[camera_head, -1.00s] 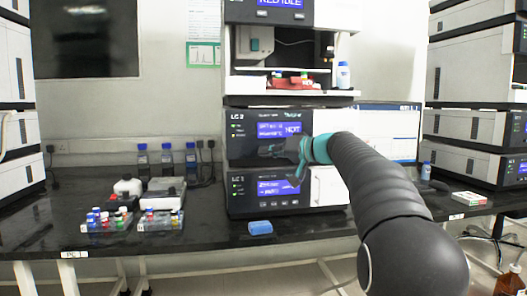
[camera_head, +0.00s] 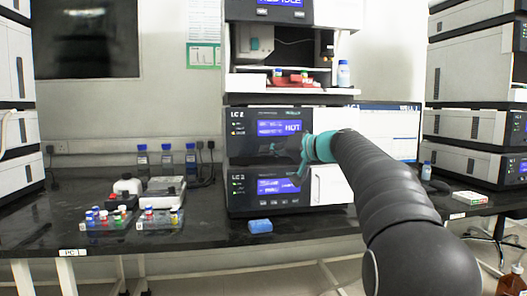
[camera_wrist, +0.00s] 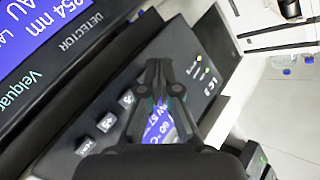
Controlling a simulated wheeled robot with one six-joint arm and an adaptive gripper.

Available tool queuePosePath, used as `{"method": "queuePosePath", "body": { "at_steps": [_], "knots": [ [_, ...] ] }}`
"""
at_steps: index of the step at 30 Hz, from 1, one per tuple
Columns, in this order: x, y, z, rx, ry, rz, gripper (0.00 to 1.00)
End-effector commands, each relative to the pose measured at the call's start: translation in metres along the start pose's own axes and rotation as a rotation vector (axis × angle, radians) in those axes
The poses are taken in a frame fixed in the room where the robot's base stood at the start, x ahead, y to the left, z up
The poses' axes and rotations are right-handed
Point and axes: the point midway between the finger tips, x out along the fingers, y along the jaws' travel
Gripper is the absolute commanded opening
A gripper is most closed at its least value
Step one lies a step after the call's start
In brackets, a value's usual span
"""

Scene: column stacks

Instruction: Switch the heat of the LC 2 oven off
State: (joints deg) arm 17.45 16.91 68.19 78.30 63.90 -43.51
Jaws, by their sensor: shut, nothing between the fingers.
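The LC 2 oven is the middle unit of the central stack, with a blue display (camera_head: 279,128) that reads HOT and small lamps at its left. In the wrist view, a black panel marked LC carries a temperature display (camera_wrist: 172,124), which my gripper partly covers, and several small square buttons (camera_wrist: 126,98). My gripper (camera_wrist: 157,67) is shut and empty, with its fingertips together over this panel. I cannot tell whether they touch it. In the head view the gripper is dark against the dark fronts and hard to make out.
A unit with a lit display (camera_head: 278,186) sits directly below the oven. A detector panel (camera_wrist: 50,70) fills the upper left of the wrist view. A blue block (camera_head: 260,226) lies on the bench in front. Vial racks (camera_head: 160,219) and blue-capped bottles (camera_head: 166,160) stand to the left.

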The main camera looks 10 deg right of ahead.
Motion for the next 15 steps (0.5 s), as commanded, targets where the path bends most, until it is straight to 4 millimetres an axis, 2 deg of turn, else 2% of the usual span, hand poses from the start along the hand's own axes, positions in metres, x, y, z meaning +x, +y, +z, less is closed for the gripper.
{"method": "queuePosePath", "body": {
  "at_steps": [5,15],
  "knots": [
    [-0.002,-0.001,0.002,0.000,0.000,0.000,0.00],
    [-0.021,-0.014,0.018,-0.001,0.000,0.001,0.00]
  ]
}}
